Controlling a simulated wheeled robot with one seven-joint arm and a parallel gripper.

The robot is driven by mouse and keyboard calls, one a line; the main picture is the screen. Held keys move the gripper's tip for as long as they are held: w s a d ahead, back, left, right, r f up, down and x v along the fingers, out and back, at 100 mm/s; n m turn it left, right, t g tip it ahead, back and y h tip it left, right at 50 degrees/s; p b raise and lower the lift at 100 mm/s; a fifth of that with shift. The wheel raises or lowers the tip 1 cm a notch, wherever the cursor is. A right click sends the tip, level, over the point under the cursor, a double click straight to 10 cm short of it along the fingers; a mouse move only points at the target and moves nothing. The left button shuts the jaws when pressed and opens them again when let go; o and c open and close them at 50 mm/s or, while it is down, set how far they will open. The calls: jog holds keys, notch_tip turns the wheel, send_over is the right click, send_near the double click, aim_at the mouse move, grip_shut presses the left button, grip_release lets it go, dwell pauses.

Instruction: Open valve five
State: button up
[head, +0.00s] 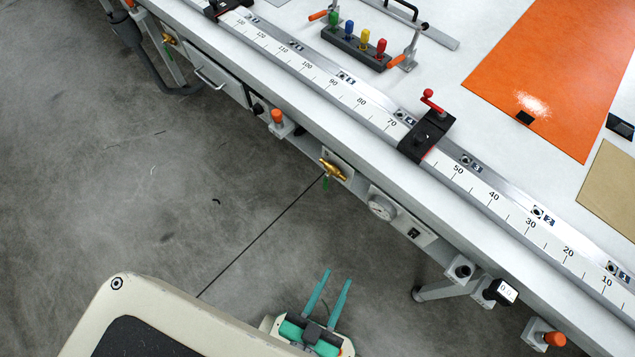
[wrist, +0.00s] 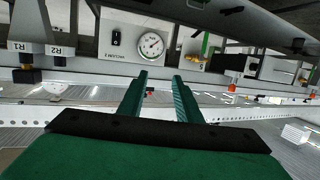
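In the wrist view a yellow-brass valve (wrist: 205,46) shows on a plate right of the gauge, with a small dark mark too small to read surely. Another brass fitting (head: 168,39) is at the far left of the front side. My gripper (head: 337,276) has two green fingers, apart and empty, below and clear of the table front. In the wrist view my gripper (wrist: 160,76) points toward the gauge and valve, touching neither.
A round gauge (head: 382,207) and a black switch (head: 414,233) share a panel right of the valve. Orange-capped parts (head: 277,117) and (head: 553,339) jut from the front side. A thin dark line (head: 262,235) runs from the valve across open floor.

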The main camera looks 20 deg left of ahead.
jog(key=w+a+f+m+h, duration=0.1)
jog(key=w+a+f+h, duration=0.1)
jog(key=a+f, duration=0.25)
jog(key=m+t+h, duration=0.2)
jog(key=h, duration=0.1)
send_near(324, 186)
jog(key=x, duration=1)
jog(key=shift+w+d+r, duration=0.15)
jog(key=shift+w, duration=0.05)
grip_shut()
